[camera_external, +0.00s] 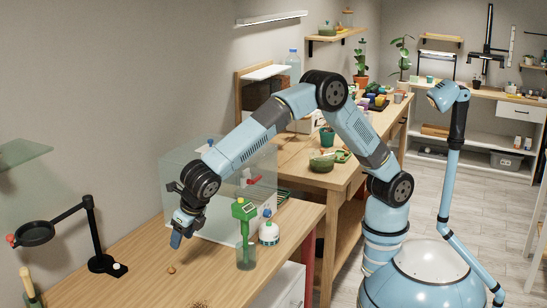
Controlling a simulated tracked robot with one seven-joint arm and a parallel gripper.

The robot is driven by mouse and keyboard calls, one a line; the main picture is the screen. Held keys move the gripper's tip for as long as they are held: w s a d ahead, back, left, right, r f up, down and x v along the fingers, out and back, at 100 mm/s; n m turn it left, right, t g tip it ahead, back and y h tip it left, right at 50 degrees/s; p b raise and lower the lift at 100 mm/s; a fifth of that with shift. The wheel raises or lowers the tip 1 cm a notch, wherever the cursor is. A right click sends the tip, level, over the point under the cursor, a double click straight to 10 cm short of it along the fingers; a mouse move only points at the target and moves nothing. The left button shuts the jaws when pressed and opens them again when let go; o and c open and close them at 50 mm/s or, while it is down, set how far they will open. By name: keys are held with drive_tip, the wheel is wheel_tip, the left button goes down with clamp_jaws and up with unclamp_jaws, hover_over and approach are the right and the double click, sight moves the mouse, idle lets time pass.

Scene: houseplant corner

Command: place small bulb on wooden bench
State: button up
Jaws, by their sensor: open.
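A small brown bulb (171,269) lies on the bare top of the wooden bench (130,279) in the foreground. My gripper (177,240) hangs above the bench, pointing down, a little above and to the right of the bulb in the picture. It is open and apart from the bulb, with nothing visible between its fingers. The bulb appears to rest on the wood, clear of other objects.
A black magnifier stand (101,262) is at left. Brown crumbs (199,305) lie near the front edge.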

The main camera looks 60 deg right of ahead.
sight(172, 267)
drive_tip(key=x, duration=1.3)
drive_tip(key=shift+w+f, duration=0.1)
drive_tip(key=shift+f, duration=0.2)
clamp_jaws()
